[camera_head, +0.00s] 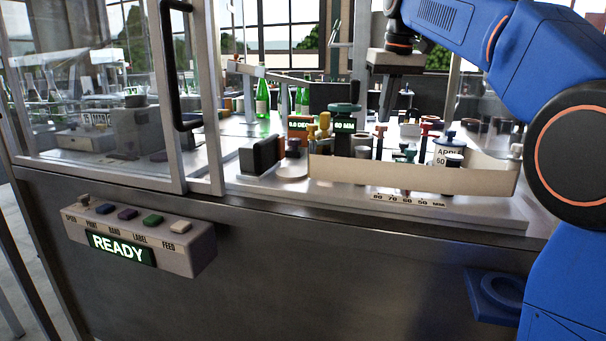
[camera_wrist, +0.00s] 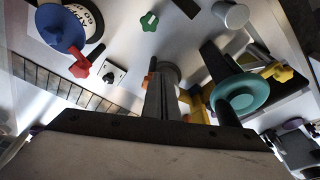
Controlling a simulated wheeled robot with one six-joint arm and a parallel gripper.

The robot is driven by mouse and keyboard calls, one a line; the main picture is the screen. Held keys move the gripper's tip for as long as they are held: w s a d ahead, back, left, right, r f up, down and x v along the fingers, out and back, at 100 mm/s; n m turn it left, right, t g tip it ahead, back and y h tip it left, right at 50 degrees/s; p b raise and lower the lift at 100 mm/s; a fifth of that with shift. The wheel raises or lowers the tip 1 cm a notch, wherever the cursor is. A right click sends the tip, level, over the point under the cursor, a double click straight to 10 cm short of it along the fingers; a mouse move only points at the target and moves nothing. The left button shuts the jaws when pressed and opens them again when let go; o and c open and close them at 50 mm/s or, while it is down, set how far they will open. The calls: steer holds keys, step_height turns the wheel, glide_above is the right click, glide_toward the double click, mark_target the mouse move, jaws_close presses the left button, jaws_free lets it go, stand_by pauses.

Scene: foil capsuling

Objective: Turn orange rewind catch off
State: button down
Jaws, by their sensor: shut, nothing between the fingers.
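In the wrist view my gripper (camera_wrist: 160,88) points down at the machine bed with its grey fingers together and empty. In the head view my gripper (camera_head: 387,112) hangs over the bed behind the pale front panel. A small orange part (camera_wrist: 152,64) shows just beside the fingertips in the wrist view, mostly hidden by them. It may be the orange rewind catch; its position and any contact cannot be told.
A teal round knob (camera_wrist: 240,95) and yellow parts (camera_wrist: 197,105) stand close right of the fingers. A red knob (camera_wrist: 79,66) and a blue one (camera_wrist: 60,28) are at left. The pale panel (camera_head: 410,174) fronts the bed. A button box (camera_head: 190,245) reads READY.

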step_height(320, 180, up, 4)
steer(key=shift+f, duration=0.25)
step_height(320, 180, down, 6)
steer(key=w+d, duration=0.1)
steer(key=d, duration=0.1)
steer(key=shift+d, duration=0.35)
stand_by(0.7)
